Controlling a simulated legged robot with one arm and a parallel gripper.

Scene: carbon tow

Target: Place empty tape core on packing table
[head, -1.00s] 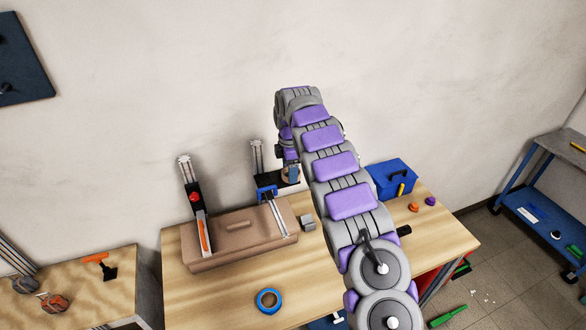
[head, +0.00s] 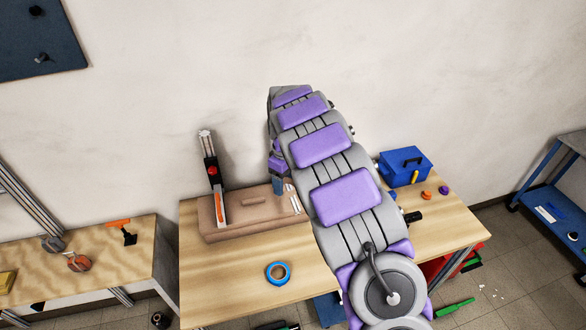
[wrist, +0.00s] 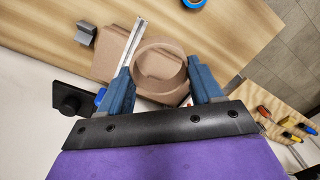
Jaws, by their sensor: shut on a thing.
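The empty tape core is a brown cardboard ring (wrist: 158,44) in the wrist view. It sits between the two blue fingers of my gripper (wrist: 162,84), which is shut on it. In the head view my arm hides most of the gripper; a blue finger (head: 278,186) shows above the back of the wooden table, and I cannot make out the core there. The wooden table (head: 235,275) also shows in the wrist view (wrist: 240,40). In the wrist view the core overlaps a brown case; I cannot tell whether they touch.
A blue tape roll (head: 278,273) lies near the front. A blue toolbox (head: 404,166) stands at the right. Table top around the tape roll is clear.

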